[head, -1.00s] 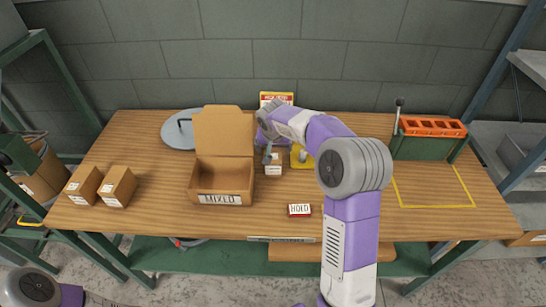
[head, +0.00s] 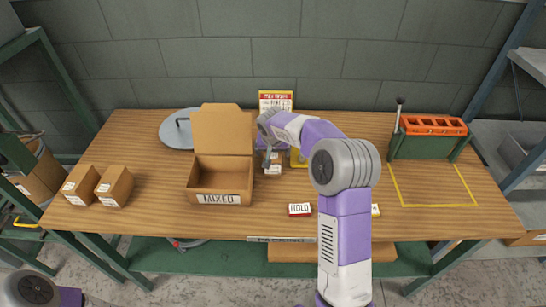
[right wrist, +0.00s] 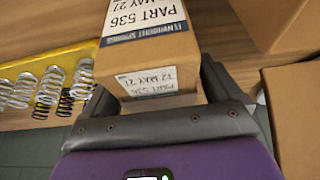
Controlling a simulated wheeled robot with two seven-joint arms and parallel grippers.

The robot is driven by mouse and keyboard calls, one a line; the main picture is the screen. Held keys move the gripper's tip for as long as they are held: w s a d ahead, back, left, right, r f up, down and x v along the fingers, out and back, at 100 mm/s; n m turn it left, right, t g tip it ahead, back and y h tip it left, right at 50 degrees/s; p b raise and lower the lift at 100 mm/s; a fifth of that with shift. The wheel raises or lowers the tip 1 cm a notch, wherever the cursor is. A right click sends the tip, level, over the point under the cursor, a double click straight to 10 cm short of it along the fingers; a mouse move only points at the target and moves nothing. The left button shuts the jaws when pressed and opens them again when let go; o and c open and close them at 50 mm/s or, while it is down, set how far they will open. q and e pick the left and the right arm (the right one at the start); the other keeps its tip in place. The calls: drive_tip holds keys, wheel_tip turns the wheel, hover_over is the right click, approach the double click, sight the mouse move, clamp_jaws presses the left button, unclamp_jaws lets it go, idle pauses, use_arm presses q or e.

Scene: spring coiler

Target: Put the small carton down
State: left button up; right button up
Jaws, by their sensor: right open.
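The small carton (right wrist: 150,55) is brown with a white label reading PART 536 and a date. In the right wrist view it lies between the two dark fingers of my right gripper (right wrist: 163,88), which are open, with a gap visible on the right side. In the head view the small carton (head: 273,166) appears to stand on the wooden table, partly hidden by my right gripper (head: 267,156), just right of the open MIXED box (head: 220,198). My left gripper is out of view.
A yellow tray (right wrist: 42,60) of springs is left of the carton in the wrist view. Two brown cartons (head: 98,185) stand at the table's left. A HOLD label (head: 299,209) lies at the front. A green and orange fixture (head: 430,140) stands right, behind an empty yellow-outlined area (head: 435,188).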

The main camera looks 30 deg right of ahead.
drive_tip(key=c, duration=1.4)
drive_tip(key=shift+r, duration=0.1)
drive_tip(key=shift+c, duration=1.3)
